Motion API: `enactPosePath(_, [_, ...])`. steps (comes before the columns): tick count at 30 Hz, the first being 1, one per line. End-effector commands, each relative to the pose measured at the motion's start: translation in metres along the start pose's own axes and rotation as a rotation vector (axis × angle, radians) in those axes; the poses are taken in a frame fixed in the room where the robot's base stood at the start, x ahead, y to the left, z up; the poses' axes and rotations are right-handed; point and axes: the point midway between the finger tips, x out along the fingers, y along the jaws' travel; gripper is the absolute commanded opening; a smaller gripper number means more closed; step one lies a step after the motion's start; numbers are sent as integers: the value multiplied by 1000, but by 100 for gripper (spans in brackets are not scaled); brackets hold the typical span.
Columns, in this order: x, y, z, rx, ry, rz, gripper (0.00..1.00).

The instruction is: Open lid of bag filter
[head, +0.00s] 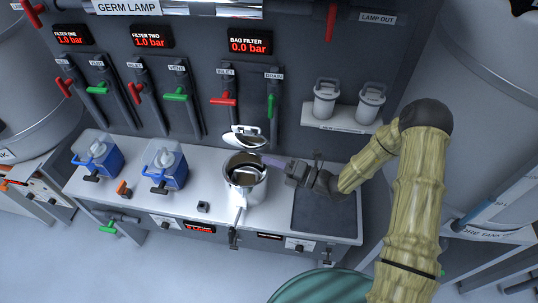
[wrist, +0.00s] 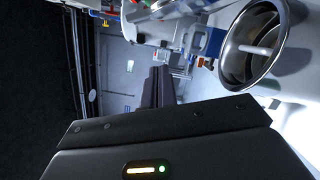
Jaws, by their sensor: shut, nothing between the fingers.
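The bag filter (head: 245,190) is a metal pot standing on the counter below the "BAG FILTER" readout, which shows 0.0 bar. Its round lid (head: 244,137) stands raised at the back of the rim, and the mouth is uncovered. My gripper (head: 272,162) is at the right side of the pot, near the rim, below and to the right of the lid. I cannot tell whether it touches the pot. In the wrist view the fingers (wrist: 160,75) are together and empty. The open pot (wrist: 262,45) shows at the upper right there, with a pale bar inside.
Two blue-and-white containers (head: 97,155) (head: 164,165) stand on the counter to the left. Red and green valve handles line the panel. A dark mat (head: 325,215) lies right of the pot.

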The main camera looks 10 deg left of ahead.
Motion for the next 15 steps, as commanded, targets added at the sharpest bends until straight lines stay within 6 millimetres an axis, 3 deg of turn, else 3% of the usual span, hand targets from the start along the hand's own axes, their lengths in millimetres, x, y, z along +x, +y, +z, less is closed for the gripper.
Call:
enactPosePath(14, [81, 2, 3, -2, -5, -1, 0])
enactPosePath(15, [82, 3, 13, -5, -8, -3, 0])
